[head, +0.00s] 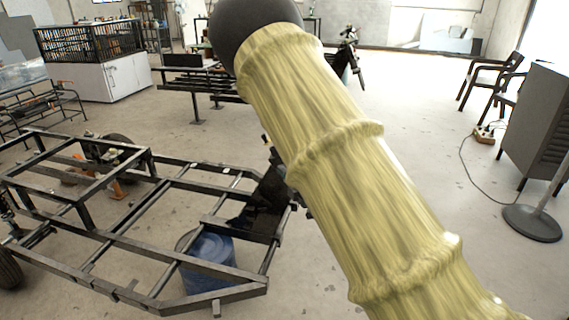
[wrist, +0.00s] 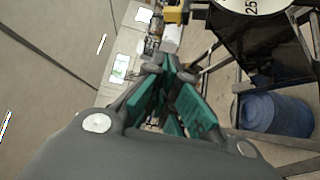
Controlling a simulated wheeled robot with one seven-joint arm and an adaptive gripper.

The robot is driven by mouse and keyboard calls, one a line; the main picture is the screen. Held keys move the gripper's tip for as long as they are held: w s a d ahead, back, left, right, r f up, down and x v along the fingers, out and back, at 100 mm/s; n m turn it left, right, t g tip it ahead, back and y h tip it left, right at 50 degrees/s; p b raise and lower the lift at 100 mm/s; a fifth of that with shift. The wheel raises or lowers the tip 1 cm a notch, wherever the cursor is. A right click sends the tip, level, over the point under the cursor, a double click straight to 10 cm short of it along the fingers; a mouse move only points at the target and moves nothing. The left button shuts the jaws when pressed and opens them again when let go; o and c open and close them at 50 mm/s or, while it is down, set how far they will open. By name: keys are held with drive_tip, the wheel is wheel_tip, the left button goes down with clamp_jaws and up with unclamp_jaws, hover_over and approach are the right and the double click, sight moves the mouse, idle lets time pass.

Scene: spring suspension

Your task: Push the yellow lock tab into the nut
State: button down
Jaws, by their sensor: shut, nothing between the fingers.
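My gripper (wrist: 168,68) has teal-lined fingers, drawn together and empty in the wrist view. A small yellow block (wrist: 177,15) shows beyond the fingertips at the top of the wrist view, apart from them; it may be the lock tab, but I cannot tell for sure. A pale grey-white piece (wrist: 172,38) sits just below the yellow block, close to the fingertips. I cannot make out the nut in either view. In the head view my own yellow-sleeved arm hides most of the gripper and the work spot.
A black tubular vehicle frame (head: 150,258) fills the lower left, with a blue barrel (head: 208,264) below it. A white dial marked 25 (wrist: 250,4) is at the top of the wrist view. A grey cabinet (head: 540,120) and chairs (head: 490,78) stand right. Open floor lies between.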

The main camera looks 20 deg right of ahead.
drive_tip(key=w+p, duration=0.1)
drive_tip(key=w, duration=1.1)
drive_tip(key=shift+d+p, duration=0.3)
drive_tip(key=shift+p, duration=0.1)
drive_tip(key=shift+w, duration=0.1)
drive_tip(key=shift+d, duration=0.1)
